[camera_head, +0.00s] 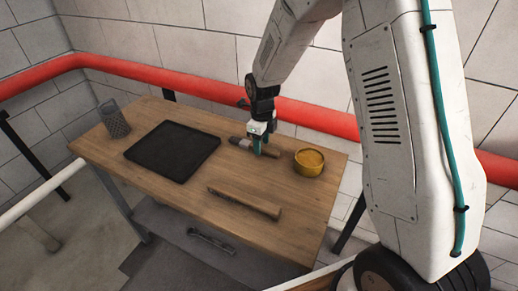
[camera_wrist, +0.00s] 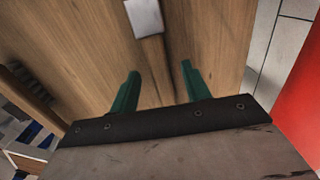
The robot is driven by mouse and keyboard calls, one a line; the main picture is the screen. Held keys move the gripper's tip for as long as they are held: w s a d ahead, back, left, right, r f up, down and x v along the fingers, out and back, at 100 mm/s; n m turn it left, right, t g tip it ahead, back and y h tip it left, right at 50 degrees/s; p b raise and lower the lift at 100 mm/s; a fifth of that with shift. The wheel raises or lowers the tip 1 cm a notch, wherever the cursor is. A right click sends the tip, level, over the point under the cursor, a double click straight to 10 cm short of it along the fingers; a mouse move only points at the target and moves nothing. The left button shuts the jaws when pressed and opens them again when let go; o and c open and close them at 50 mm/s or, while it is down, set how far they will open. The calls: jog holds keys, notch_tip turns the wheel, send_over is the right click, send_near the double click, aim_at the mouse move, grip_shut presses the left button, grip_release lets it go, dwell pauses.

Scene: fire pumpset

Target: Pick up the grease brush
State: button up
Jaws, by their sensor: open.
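The grease brush (camera_head: 240,143) lies on the wooden table near its back edge, with a dark end, a pale metal band and a wooden handle. In the wrist view its metal band (camera_wrist: 144,16) is at the top, and its handle runs down between my fingers. My gripper (camera_head: 259,147) points down over the brush; its teal fingers stand apart on either side of the handle in the wrist view (camera_wrist: 158,85). It is open and holds nothing. Part of the handle is hidden behind the fingers in the head view and by the gripper body in the wrist view.
A yellow tin (camera_head: 310,161) stands close right of my gripper. A wooden-handled tool (camera_head: 243,201) lies nearer the front. A black tray (camera_head: 172,150) and a mesh cup (camera_head: 115,121) are at left. A red pipe (camera_head: 210,84) runs behind the table. A wrench (camera_head: 210,241) lies below.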

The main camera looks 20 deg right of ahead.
jog(key=shift+f, duration=0.45)
grip_shut()
jog(key=shift+r, duration=0.15)
jog(key=shift+r, duration=0.55)
notch_tip(320, 180, up, 2)
jog(key=shift+r, duration=0.15)
jog(key=s+d, duration=0.1)
jog(key=s, duration=0.4)
jog(key=s+d+r, duration=0.1)
jog(key=s, duration=0.4)
jog(key=s+d, duration=0.2)
jog(key=s, duration=0.3)
jog(key=shift+s+r, duration=0.2)
jog(key=shift+s, duration=0.05)
